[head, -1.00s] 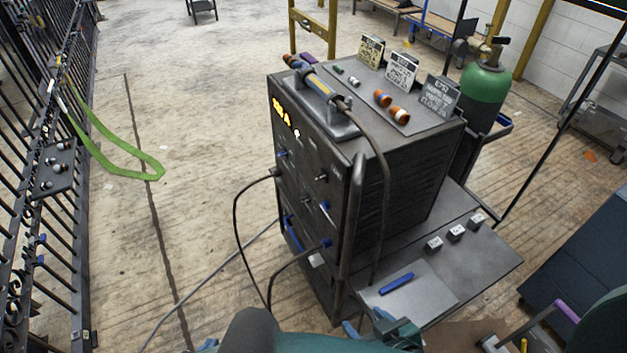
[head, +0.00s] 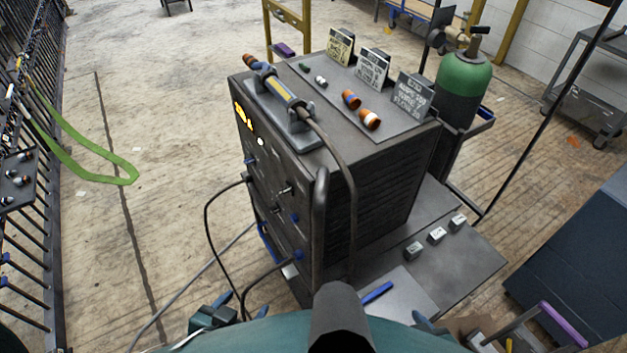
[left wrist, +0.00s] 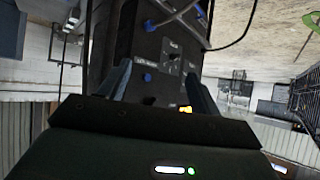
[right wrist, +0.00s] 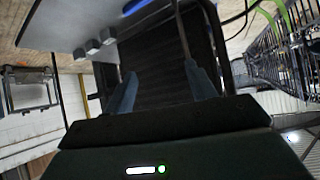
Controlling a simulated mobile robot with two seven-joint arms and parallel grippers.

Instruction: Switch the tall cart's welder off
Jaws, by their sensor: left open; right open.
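The tall cart's welder (head: 330,165) is a dark box with a ribbed side and a front panel facing left. The panel carries a lit orange display (head: 243,118), small toggles and blue knobs. In the left wrist view the panel (left wrist: 165,50) appears inverted, with a blue knob (left wrist: 147,78) and the orange display (left wrist: 186,109) near the fingers. My left gripper (left wrist: 160,85) is open and empty, facing the panel; no contact shows. My right gripper (right wrist: 163,85) is open and empty, facing the ribbed side (right wrist: 160,65). The switch's position is too small to tell.
A torch (head: 283,97), orange-capped parts and signs sit on top. Cables (head: 210,225) hang before the panel. A side shelf (head: 465,265) holds small blocks and a blue marker (head: 377,292). A green cylinder (head: 464,75) stands behind.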

